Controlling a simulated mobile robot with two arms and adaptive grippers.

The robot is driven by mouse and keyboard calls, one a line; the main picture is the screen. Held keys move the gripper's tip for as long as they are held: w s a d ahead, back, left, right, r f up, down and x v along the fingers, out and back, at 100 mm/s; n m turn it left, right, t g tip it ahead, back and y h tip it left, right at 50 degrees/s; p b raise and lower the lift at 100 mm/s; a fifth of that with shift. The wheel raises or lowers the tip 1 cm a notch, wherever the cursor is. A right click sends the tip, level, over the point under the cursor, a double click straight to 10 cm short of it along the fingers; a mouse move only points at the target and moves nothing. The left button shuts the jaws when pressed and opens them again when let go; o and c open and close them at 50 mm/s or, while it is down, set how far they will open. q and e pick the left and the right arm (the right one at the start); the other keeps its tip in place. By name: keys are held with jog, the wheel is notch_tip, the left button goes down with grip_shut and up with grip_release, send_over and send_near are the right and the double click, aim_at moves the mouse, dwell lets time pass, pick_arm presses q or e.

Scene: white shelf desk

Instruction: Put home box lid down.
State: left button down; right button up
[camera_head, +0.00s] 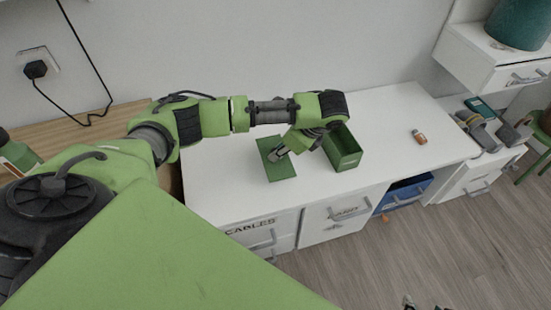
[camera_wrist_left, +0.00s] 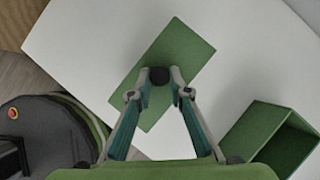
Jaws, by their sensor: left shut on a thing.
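The green box lid (camera_head: 283,172) is a flat rectangle with a dark round knob, left of the open green box (camera_head: 346,160) on the white desk. My left gripper (camera_head: 279,153) is over the lid, its fingers shut on the knob. The left wrist view shows the lid (camera_wrist_left: 188,50) level between the fingertips (camera_wrist_left: 160,77), with the box (camera_wrist_left: 257,130) at lower right. I cannot tell whether the lid touches the desk or hangs just above it. Small dark tips at the bottom edge of the head view may be my right gripper (camera_head: 409,301).
The white desk (camera_head: 400,108) has free room right of the box. A small orange and grey item (camera_head: 419,137) lies there. A blue bin (camera_head: 404,195) sits below the desk front. Tools (camera_head: 484,130) lie on a lower unit at right.

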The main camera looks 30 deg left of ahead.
pick_arm(q)
jog(key=shift+w+a+f, duration=0.25)
jog(key=shift+a+f, duration=0.35)
jog(key=shift+f, duration=0.2)
notch_tip(320, 180, down, 3)
jog(key=shift+a+f+b, duration=0.1)
jog(key=shift+b, duration=0.7)
pick_arm(e)
jog(key=w+a+r+t+y, duration=0.1)
jog(key=w+a+r+t, duration=0.2)
jog(key=w+r+t, duration=0.2)
jog(key=w+r, duration=0.1)
jog(key=w, duration=0.2)
jog(key=shift+w+r, duration=0.25)
pick_arm(q)
jog(key=shift+f, duration=0.1)
jog(key=c, duration=1.9)
grip_release()
pick_arm(e)
jog(key=shift+s+f, duration=0.2)
jog(key=shift+f, duration=0.1)
jog(key=shift+d, duration=0.1)
